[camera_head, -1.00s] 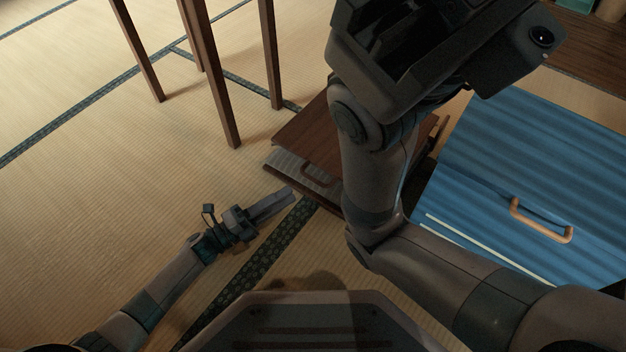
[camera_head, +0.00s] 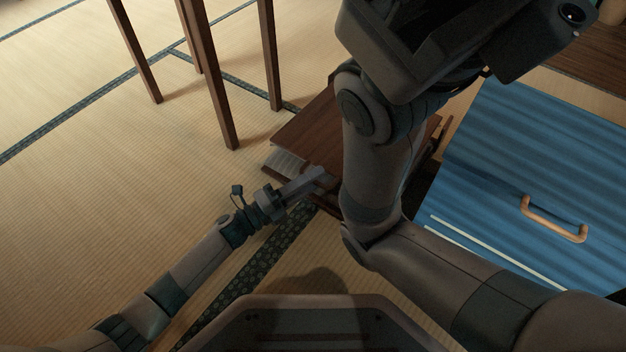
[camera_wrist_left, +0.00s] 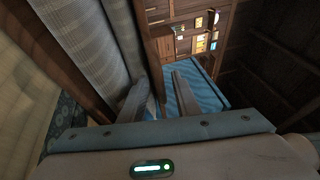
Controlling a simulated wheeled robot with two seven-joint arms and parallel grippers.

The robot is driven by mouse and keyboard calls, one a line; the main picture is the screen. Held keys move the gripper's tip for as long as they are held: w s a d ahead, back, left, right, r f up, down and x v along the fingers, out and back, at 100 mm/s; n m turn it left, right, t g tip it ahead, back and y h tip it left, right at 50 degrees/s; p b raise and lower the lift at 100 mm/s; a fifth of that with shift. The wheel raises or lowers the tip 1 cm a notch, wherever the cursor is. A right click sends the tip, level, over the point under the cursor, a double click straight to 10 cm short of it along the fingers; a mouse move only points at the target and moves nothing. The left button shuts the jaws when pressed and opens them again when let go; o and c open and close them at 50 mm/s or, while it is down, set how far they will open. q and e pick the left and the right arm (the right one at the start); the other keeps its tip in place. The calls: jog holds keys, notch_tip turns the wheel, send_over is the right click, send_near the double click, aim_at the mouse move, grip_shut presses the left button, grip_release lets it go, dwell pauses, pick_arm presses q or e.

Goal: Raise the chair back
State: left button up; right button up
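What seems to be the folded chair lies low on the floor in the head view, with a brown wooden panel (camera_head: 305,128) on top and a grey ribbed layer (camera_head: 284,160) under its near edge. My left gripper (camera_head: 327,178) is at this near edge, over the spot of the small handle, which it hides. In the left wrist view its two fingers (camera_wrist_left: 160,98) stand apart, with a brown wooden edge (camera_wrist_left: 152,50) close by; I cannot tell whether they touch it. My right arm rises across the head view, hiding the chair's right part; its fingers are out of frame.
A blue ribbed panel (camera_head: 520,150) with a light wooden handle (camera_head: 553,218) is at the right. Thin dark table legs (camera_head: 215,80) stand behind the chair at the left. The tatami floor (camera_head: 110,190) at the left is clear.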

pick_arm(q)
grip_shut()
jog(key=shift+r, duration=0.1)
